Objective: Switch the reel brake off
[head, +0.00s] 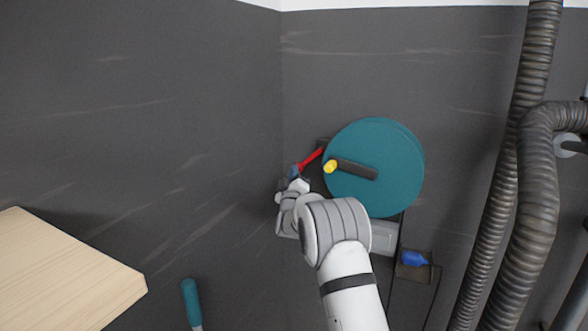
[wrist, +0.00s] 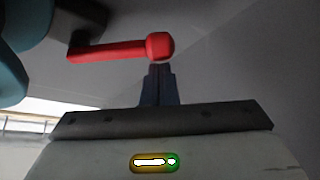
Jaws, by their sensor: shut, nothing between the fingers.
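The reel is a large teal disc (head: 395,150) on the back wall in the head view, with a dark crank arm (head: 357,170) and a yellow knob (head: 330,167). A red lever (head: 311,158), which looks like the brake lever, slants down and left from a dark mount beside the disc. In the wrist view the red lever (wrist: 110,50) ends in a rounded red knob. My gripper (head: 296,170) is at the lever's lower end. Its dark fingers (wrist: 158,72) are together and empty, with tips right at the knob's underside; I cannot tell whether they touch.
A wooden tabletop (head: 65,265) is at lower left, with a teal handle (head: 190,300) near it. A grey box (head: 382,240) and a small shelf with a blue item (head: 413,259) are below the reel. Thick ribbed hoses (head: 507,170) hang at right. The left wall is close to my gripper.

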